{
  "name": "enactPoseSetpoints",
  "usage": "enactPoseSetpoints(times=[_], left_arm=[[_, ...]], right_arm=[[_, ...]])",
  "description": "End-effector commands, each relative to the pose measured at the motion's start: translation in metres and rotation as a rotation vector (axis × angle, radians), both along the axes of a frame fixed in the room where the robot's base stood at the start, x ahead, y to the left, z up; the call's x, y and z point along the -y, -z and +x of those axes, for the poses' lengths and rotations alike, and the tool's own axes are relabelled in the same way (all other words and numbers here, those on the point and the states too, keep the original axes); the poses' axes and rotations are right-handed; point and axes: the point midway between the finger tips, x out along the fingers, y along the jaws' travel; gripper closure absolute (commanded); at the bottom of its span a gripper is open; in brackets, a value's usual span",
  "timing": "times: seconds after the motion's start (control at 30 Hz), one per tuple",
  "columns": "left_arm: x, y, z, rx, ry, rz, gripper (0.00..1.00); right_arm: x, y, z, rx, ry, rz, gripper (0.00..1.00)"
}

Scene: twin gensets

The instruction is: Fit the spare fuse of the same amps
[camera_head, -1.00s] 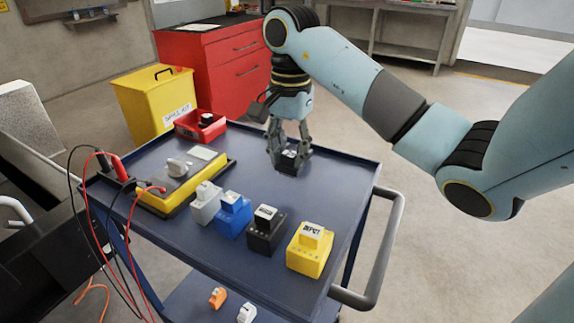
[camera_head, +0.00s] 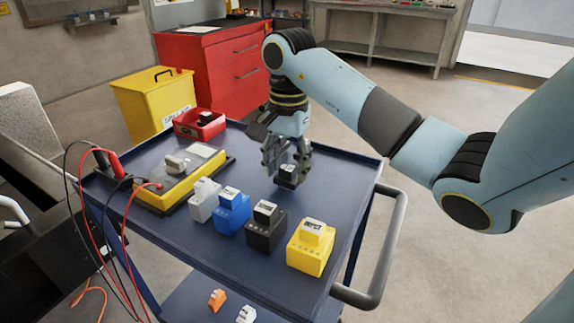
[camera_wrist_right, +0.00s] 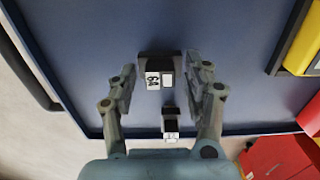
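My right gripper (camera_head: 286,172) is over the far right part of the blue cart top (camera_head: 335,172). Grey (camera_head: 203,203), blue (camera_head: 233,220), black (camera_head: 266,238) and yellow (camera_head: 311,258) blocks stand in a row. My left gripper is out of view.
A yellow meter (camera_head: 160,200) with a knob and red and black leads lies left. A red tray (camera_head: 185,130) with a black item stands at the back. The cart handle (camera_head: 385,260) is at right. Small orange and white pieces (camera_head: 217,299) lie on the lower shelf.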

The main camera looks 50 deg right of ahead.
Motion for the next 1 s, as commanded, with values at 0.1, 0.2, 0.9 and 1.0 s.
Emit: enactPoseSetpoints(times=[0.1, 0.2, 0.9, 1.0], left_arm=[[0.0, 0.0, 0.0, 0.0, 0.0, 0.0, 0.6], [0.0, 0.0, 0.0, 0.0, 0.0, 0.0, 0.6], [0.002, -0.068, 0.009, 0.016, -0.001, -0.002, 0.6], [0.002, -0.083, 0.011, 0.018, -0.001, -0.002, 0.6]], right_arm=[[0.0, 0.0, 0.0, 0.0, 0.0, 0.0, 0.48], [0.0, 0.0, 0.0, 0.0, 0.0, 0.0, 0.48], [0.002, -0.097, 0.001, 0.002, 0.001, 0.0, 0.48], [0.003, -0.112, 0.001, 0.001, 0.0, 0.0, 0.48]])
